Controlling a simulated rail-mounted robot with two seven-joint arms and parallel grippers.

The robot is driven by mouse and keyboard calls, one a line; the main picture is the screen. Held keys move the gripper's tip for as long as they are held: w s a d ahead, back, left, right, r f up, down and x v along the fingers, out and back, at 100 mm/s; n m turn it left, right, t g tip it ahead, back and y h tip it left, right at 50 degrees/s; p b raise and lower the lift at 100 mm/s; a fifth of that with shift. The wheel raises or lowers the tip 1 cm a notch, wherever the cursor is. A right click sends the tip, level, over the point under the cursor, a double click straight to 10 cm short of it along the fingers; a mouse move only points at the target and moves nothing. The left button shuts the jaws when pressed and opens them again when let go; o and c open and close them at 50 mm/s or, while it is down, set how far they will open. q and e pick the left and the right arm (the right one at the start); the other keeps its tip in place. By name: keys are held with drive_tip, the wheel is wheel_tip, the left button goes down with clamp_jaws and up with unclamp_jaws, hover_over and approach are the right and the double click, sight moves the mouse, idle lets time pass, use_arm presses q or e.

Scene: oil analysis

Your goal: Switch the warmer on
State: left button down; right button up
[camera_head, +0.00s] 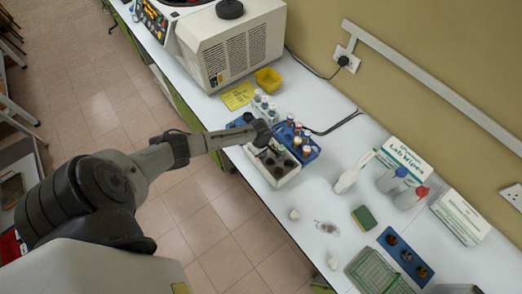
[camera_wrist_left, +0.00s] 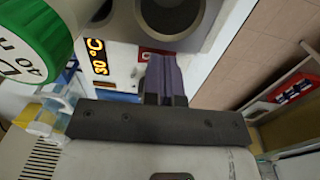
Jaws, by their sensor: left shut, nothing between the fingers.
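The warmer (camera_head: 283,179) is a white box with dark round wells and several vials, near the table's front edge in the head view. In the left wrist view its white body has dark wells at the top and an orange display (camera_wrist_left: 97,56) reading 30 °C. My left gripper (camera_wrist_left: 165,76) is shut and empty, its fingers close to the warmer's front. A small red patch shows just beyond the fingertips; I cannot tell whether it is the switch or whether the fingers touch it. In the head view my left wrist is over the warmer's left end and hides part of it. My right gripper is out of view.
A green-capped bottle (camera_wrist_left: 30,45) is very near the left wrist camera. A blue rack (camera_head: 300,143) of vials stands behind the warmer. A large grey machine (camera_head: 232,45) is at the back. Wipes boxes, bottles and a green sponge (camera_head: 364,217) lie to the right.

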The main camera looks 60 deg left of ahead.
use_arm(q)
drive_tip(key=r+p, duration=0.2)
drive_tip(key=r, duration=0.1)
drive_tip(key=shift+s+r+p, duration=0.2)
drive_tip(key=shift+p, duration=0.15)
wheel_tip(320, 180, up, 10)
drive_tip(key=shift+s+f+b, duration=0.2)
drive_tip(key=shift+b, duration=0.15)
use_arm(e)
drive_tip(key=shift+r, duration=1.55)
